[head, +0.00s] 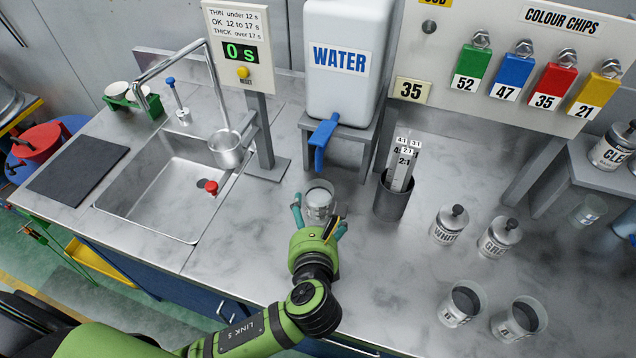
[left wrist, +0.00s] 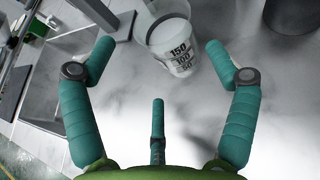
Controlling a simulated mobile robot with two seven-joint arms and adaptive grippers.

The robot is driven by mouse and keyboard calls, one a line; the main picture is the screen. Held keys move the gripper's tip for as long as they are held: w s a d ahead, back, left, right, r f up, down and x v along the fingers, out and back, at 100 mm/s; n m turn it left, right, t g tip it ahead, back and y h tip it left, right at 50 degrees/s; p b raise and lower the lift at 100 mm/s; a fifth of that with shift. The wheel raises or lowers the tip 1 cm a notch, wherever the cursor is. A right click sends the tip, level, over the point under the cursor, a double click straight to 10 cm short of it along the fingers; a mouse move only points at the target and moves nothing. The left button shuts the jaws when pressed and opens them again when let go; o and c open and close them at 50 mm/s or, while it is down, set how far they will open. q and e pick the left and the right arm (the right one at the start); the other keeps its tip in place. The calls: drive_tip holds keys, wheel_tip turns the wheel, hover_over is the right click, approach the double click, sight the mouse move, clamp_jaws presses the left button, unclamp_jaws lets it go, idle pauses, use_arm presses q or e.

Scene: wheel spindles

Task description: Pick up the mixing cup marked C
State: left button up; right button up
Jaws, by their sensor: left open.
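A clear cup (head: 320,193) stands on the counter below the water tank's blue tap; in the left wrist view the cup (left wrist: 170,38) shows a scale of 150, 100 and 50. No letter C can be read on it. My left gripper (head: 318,214) is open, with its teal fingers spread at the near side of the cup. In the left wrist view the cup lies at and just beyond the fingertips (left wrist: 158,46), closer to the right one. Two cups with dark contents, one (head: 463,303) and another (head: 519,319), stand at the front right; their letters are unclear.
A dark holder (head: 393,200) with marked strips stands right of the gripper. White (head: 449,225) and grey (head: 499,238) paint bottles stand farther right. The sink (head: 165,190) is at left, the timer post (head: 262,130) behind. Bare counter lies in front of the holder.

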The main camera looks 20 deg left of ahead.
sight(313, 209)
use_arm(q)
drive_tip(key=shift+w+a+f, duration=0.1)
drive_tip(key=shift+w, duration=0.3)
drive_tip(key=shift+w+a+f+p, duration=0.15)
drive_tip(key=shift+w+f+p, duration=0.15)
drive_tip(key=shift+w+f, duration=0.2)
drive_tip(key=shift+w+a+f+p, duration=0.15)
drive_tip(key=shift+w+f+p, duration=0.15)
drive_tip(key=shift+w, duration=0.3)
drive_tip(key=shift+x, duration=1.15)
drive_tip(key=shift+w+f, duration=0.1)
drive_tip(key=shift+f, duration=0.1)
drive_tip(key=c, duration=1)
drive_tip(key=shift+r, duration=0.25)
use_arm(e)
drive_tip(key=s, duration=0.2)
drive_tip(key=s+r, duration=0.1)
drive_tip(key=shift+s+d, duration=0.2)
drive_tip(key=shift+d, duration=0.15)
